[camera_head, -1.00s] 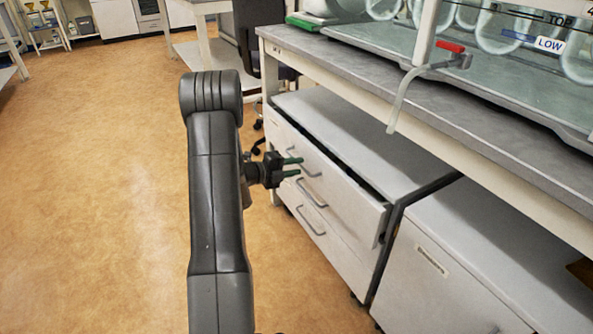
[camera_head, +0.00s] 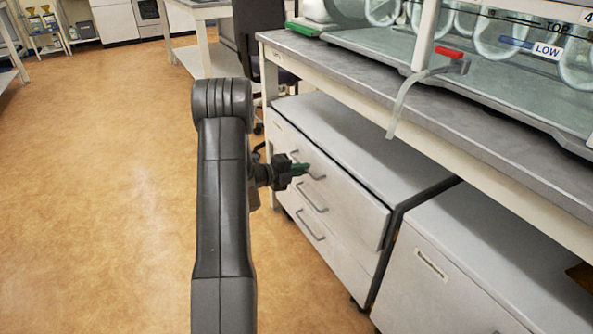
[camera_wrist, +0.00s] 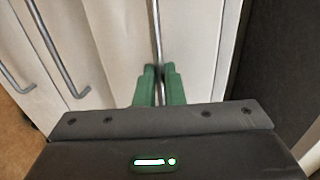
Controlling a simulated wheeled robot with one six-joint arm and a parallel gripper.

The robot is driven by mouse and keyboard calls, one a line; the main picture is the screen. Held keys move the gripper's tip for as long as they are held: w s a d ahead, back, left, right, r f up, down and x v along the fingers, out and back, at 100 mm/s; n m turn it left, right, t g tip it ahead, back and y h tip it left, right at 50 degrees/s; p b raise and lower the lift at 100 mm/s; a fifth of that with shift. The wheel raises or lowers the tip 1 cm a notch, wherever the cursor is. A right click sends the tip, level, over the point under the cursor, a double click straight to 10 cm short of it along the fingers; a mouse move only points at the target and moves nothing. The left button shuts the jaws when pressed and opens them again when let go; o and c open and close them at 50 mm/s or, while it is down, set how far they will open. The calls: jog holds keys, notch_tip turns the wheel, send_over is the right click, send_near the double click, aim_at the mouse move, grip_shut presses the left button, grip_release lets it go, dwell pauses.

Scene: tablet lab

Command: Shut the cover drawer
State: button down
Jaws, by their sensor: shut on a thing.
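The cover drawer (camera_head: 345,200) appears to be the top drawer of the white cabinet under the bench. In the wrist view, the green fingertips of my gripper (camera_wrist: 158,84) are shut on the handle (camera_wrist: 156,35), one on each side.
Two lower drawers have their own handles, the middle one (camera_head: 311,197) and the bottom one (camera_head: 309,225). A second white cabinet (camera_head: 440,285) stands to the right. The bench top (camera_head: 400,95) overhangs the drawers. Open floor (camera_head: 110,200) lies to the left.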

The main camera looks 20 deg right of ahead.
jog(key=d, duration=0.2)
jog(key=shift+w+d+r, duration=0.1)
jog(key=shift+d, duration=0.2)
jog(key=c, duration=1.5)
grip_release()
jog(key=shift+d, duration=0.15)
jog(key=shift+c, duration=0.2)
jog(key=p+v, duration=0.4)
jog(key=v, duration=1)
jog(key=shift+d, duration=0.1)
